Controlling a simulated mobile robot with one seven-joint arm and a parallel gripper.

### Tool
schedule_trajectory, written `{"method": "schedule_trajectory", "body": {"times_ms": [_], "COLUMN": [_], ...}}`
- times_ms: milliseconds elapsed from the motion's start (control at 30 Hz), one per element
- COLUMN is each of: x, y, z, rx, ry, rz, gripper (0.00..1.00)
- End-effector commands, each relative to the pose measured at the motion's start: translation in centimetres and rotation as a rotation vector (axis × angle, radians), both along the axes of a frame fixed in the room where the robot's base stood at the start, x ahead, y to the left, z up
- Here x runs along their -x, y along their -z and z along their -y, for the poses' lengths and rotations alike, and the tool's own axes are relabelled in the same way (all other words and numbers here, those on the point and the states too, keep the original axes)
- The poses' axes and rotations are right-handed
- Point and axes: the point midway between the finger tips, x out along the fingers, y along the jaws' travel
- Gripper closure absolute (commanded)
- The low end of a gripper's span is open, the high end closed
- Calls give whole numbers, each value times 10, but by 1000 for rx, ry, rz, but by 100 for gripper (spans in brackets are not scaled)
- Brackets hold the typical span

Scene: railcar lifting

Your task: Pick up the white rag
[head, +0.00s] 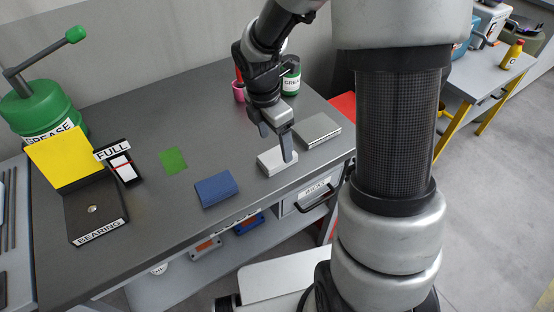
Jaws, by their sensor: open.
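The white rag (272,164) is a small pale folded block lying on the dark grey workbench (135,200), close to its front right edge. My gripper (276,148) points down above it with its two fingers apart. One fingertip shows in front of the rag and covers part of it; the other is behind and to the left. I cannot tell whether the fingertips touch the rag. Nothing shows between the fingers apart from the rag below.
A blue folded cloth (215,189) and a green flat square (173,160) lie to the left. A grey metal block (317,130) lies just right of my gripper. A grease jar (291,80) and pink cup (238,91) stand behind. A yellow-lidded bearing box (90,212) is far left.

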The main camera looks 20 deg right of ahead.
Motion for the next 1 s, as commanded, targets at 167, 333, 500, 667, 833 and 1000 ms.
{"method": "schedule_trajectory", "body": {"times_ms": [167, 333, 500, 667, 833, 1000], "x": [-1, -7, -10, -10, -10, -10], "y": [11, 35, 55, 60, 59, 59], "z": [1, 3, 6, 7, 7, 7], "rx": [-1, 0, 0, 0, 0, 0], "ry": [0, 0, 0, 1, 1, 1], "rz": [-1, -3, -2, 0, 0, 0], "gripper": [27, 27, 27, 27, 32, 61]}}
